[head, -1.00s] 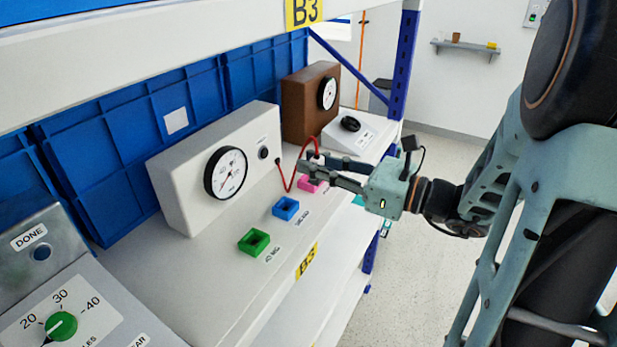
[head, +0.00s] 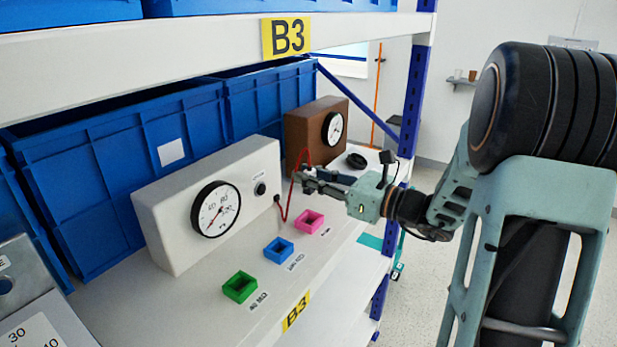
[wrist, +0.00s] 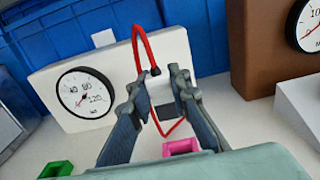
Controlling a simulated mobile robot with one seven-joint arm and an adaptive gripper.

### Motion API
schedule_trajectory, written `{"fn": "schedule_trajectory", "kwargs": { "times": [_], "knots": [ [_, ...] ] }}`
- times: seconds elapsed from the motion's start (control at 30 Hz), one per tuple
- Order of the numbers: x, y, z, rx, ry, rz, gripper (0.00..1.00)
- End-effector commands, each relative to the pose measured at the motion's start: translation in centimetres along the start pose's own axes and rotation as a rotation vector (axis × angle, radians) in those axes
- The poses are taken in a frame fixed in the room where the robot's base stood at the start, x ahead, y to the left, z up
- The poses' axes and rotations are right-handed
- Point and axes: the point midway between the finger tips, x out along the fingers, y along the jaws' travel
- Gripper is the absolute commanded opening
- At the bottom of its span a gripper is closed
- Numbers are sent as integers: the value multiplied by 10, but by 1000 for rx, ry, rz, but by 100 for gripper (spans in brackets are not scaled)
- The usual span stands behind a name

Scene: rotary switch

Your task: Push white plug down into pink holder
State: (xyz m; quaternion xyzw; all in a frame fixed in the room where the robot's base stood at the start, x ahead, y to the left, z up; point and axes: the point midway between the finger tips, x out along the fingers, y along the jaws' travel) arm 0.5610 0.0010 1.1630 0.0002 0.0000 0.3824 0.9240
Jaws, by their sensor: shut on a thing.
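My gripper (head: 306,178) is above the shelf, near the right end of the white meter box. In the wrist view its fingers (wrist: 160,95) close on the white plug (wrist: 160,90), which has a black cable end on top. A red cable (wrist: 137,45) loops up from the plug and back down towards the box. The pink holder (head: 309,222) is an open square block on the shelf. It lies below the gripper, and the plug is held clear above it. In the wrist view the pink holder (wrist: 181,147) is partly hidden by the gripper.
A blue holder (head: 279,250) and a green holder (head: 240,287) stand in line with the pink one. The white meter box (head: 155,225) stands behind them. A brown gauge box (head: 305,135) stands beyond the gripper. Blue crates (head: 110,180) line the back.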

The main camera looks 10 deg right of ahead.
Motion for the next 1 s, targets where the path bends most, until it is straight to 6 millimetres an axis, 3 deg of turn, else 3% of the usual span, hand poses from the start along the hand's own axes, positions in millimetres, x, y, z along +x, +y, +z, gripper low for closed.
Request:
{"fn": "schedule_trajectory", "kwargs": {
  "times": [0.27,0.8,1.0],
  "knots": [
    [0,0,-4,0,0,0,0],
    [0,0,-51,0,0,0,0],
    [0,0,-58,0,-1,0,0]
  ]
}}
